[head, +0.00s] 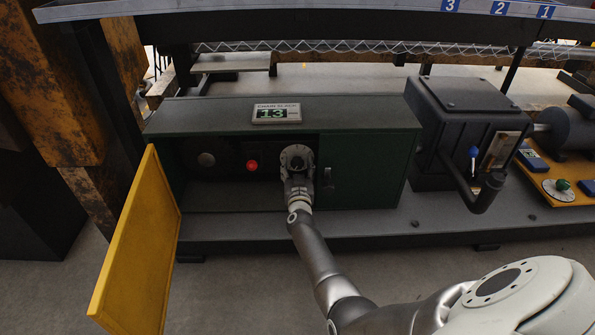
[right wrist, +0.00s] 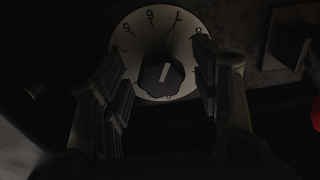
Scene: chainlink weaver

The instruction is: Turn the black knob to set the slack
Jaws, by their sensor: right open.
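The black knob (right wrist: 161,76) sits at the middle of a pale numbered dial (right wrist: 136,33) in the right wrist view. Its white pointer line points up and slightly right. The dial (head: 296,155) also shows in the head view, inside the open cabinet. My right gripper (head: 297,176) reaches in front of it. In the right wrist view my right gripper (right wrist: 160,56) is open, with one finger on each side of the knob and gaps between. The display (head: 276,113) on the cabinet top reads "CHAIN SLACK" and 13. My left gripper is not in view.
The yellow door (head: 140,245) stands swung open at the left. A red button (head: 252,166) is left of the dial. The green panel (head: 362,172) closes the cabinet's right side. A black crank handle (head: 485,190) sticks out further right.

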